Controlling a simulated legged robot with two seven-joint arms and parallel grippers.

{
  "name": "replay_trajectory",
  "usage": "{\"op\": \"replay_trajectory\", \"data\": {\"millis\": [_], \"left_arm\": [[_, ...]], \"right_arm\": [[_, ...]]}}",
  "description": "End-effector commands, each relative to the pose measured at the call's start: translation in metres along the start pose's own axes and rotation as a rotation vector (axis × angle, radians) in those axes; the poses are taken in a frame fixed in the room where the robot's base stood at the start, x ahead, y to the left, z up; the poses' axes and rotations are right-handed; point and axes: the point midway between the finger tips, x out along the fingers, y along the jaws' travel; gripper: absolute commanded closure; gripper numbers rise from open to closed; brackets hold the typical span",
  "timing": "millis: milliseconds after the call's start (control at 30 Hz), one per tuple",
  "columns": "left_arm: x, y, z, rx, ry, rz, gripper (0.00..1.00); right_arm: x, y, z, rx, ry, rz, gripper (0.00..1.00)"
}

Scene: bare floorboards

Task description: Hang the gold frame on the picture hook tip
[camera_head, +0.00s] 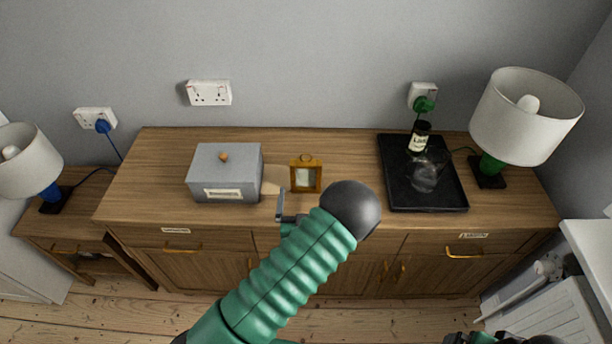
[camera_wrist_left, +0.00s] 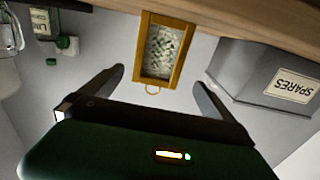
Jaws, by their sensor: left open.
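The small gold frame (camera_head: 306,174) stands upright on the wooden sideboard, just right of the grey box, with a ring at its top. In the left wrist view the gold frame (camera_wrist_left: 160,52) appears upside down, ahead of and between the fingers, not touched. My left gripper (camera_head: 281,205) is open and empty, in front and slightly left of the frame in the head view; the arm partly hides it. It also shows in the wrist view (camera_wrist_left: 160,78). Part of my right arm shows at the bottom right edge; its jaws are unclear. I see no picture hook.
A grey lidded box (camera_head: 226,174) labelled SPARES stands left of the frame. A black tray (camera_head: 430,202) with a dark bottle (camera_head: 419,138) and a clear glass vessel (camera_head: 424,176) lies right. Lamps stand at right (camera_head: 525,115) and far left (camera_head: 28,160). Sockets (camera_head: 209,93) are on the wall.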

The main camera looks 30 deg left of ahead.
Motion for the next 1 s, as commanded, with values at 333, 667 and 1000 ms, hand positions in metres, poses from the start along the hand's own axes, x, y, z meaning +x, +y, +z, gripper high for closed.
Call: {"op": "replay_trajectory", "data": {"millis": [333,667,1000], "left_arm": [[0.055,0.001,-0.003,-0.001,0.000,0.001,0.00],[0.098,0.003,-0.004,0.001,-0.001,0.002,0.00],[0.097,0.003,-0.004,0.000,-0.002,0.001,0.25]], "right_arm": [[-0.006,0.000,-0.002,0.000,0.000,0.000,0.00],[-0.011,0.000,-0.003,0.000,0.000,0.000,0.00],[-0.011,0.000,-0.002,0.000,0.000,0.000,0.00]]}}
